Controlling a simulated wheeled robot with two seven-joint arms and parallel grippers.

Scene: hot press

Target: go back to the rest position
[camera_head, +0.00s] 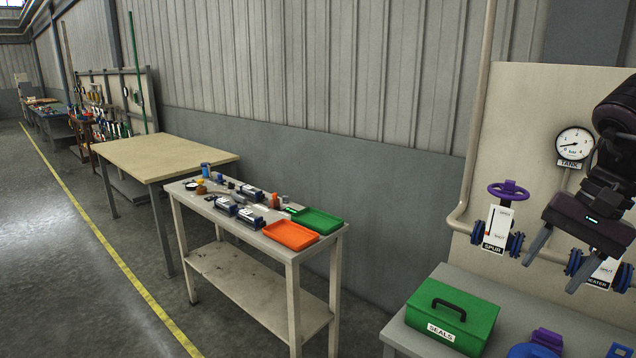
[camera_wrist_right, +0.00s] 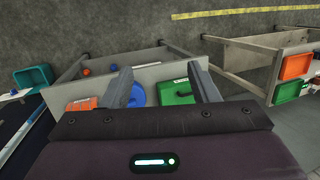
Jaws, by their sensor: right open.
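My right gripper (camera_head: 561,258) hangs in the air at the right of the head view, its two grey fingers spread apart with nothing between them. It is in front of the wall panel, above and to the right of the green SEALS box (camera_head: 452,316). In the right wrist view the open fingers of the gripper (camera_wrist_right: 160,82) reach over a bench top, with a blue round thing (camera_wrist_right: 142,94) and the green box (camera_wrist_right: 177,93) beyond and below them. My left gripper is not in view.
The wall panel (camera_head: 552,95) carries a TANK gauge (camera_head: 574,143) and a purple valve wheel (camera_head: 509,190). A grey bench (camera_head: 483,284) stands below. A small table (camera_head: 250,231) with orange (camera_head: 290,236) and green (camera_head: 317,221) trays stands left. Floor is free farther left.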

